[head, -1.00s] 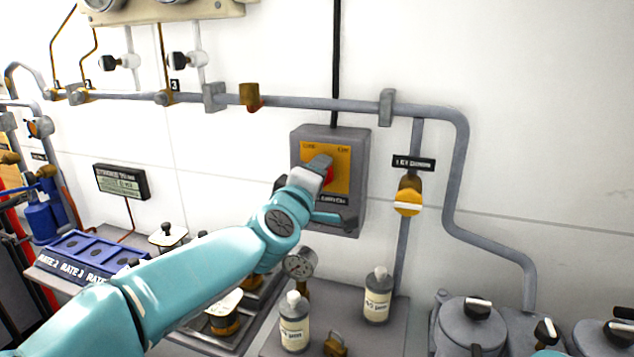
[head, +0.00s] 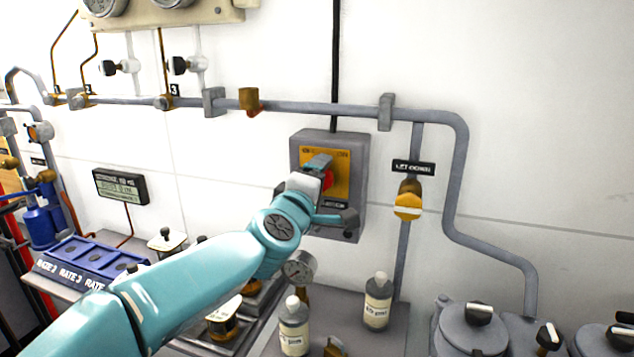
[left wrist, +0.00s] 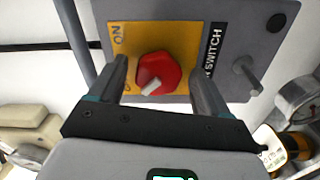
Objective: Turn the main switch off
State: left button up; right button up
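The main switch is a grey wall box (head: 354,150) with a yellow plate (head: 342,162) and a red rotary knob (head: 328,181). In the left wrist view the red knob (left wrist: 158,74) with its pale pointer sits on the yellow plate, beside the letters "ON" and a "SWITCH" label. My left gripper (head: 318,165) is in front of the plate. In the left wrist view its two fingers (left wrist: 160,80) are spread on either side of the knob, with gaps between them and the knob. In the head view the gripper and wrist hide part of the knob. My right gripper is not in view.
A pipe (head: 300,104) runs along the wall above the box. A yellow valve (head: 408,205) is to its right. A gauge (head: 298,267) and two bottles (head: 377,300) stand below. A grey lever (left wrist: 247,76) sticks out from the box's side.

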pick_arm(q)
jog(key=shift+s+a, duration=0.15)
jog(key=shift+s, duration=0.05)
jog(key=b+v, duration=0.2)
jog(key=v, duration=1.3)
jog(key=shift+s, duration=0.4)
jog(key=shift+s+a+r, duration=0.1)
jog(key=shift+a, duration=0.05)
